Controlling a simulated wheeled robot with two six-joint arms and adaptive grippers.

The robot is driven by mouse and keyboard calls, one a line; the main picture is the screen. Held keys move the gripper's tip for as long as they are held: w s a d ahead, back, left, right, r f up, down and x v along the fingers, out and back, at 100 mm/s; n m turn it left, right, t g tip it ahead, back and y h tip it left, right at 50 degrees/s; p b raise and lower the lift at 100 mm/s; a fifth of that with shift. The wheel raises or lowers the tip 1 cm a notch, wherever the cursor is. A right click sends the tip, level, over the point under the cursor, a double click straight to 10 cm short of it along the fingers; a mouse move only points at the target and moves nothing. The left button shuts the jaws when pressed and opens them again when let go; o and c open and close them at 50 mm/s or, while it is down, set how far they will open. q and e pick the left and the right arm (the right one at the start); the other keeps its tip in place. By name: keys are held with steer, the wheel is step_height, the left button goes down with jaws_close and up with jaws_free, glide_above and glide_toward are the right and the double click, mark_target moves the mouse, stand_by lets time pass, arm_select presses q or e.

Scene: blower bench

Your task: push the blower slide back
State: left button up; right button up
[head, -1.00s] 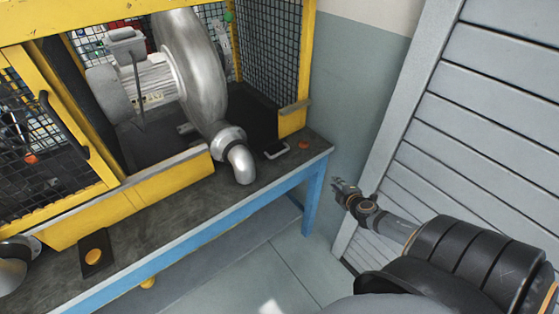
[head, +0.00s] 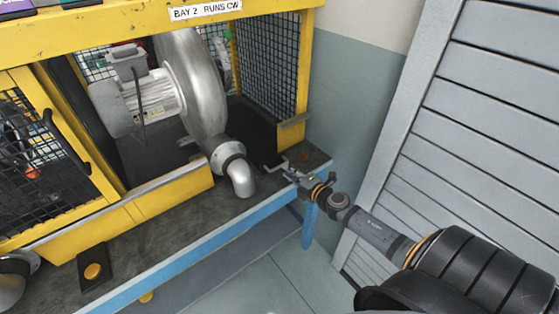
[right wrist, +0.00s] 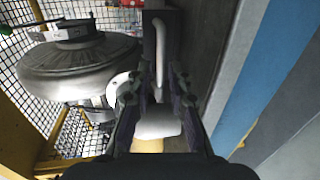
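The blower (head: 200,85) is a grey metal housing with a motor (head: 150,100), inside the yellow cage. Its outlet elbow (head: 240,178) points down over the bench front. A pale bar handle (head: 272,164) on a dark plate is right of the elbow; the handle also shows in the right wrist view (right wrist: 159,45). My right gripper (head: 287,173) is at the handle in the head view. In the right wrist view its fingers (right wrist: 155,82) are apart, one each side of the handle's line; contact cannot be told. My left gripper is not in view.
The yellow cage post (head: 292,130) and mesh wall (head: 268,65) stand just behind the handle. The dark bench top (head: 165,225) has a blue front edge (head: 215,240). A grey slatted panel (head: 490,130) stands at right.

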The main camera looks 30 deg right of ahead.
mark_target(280, 167)
steer(key=x, duration=0.5)
steer(key=shift+w+a+f, duration=0.15)
steer(key=shift+w+f, duration=0.05)
steer(key=shift+w, duration=0.15)
jaws_close()
steer(key=shift+w, duration=0.1)
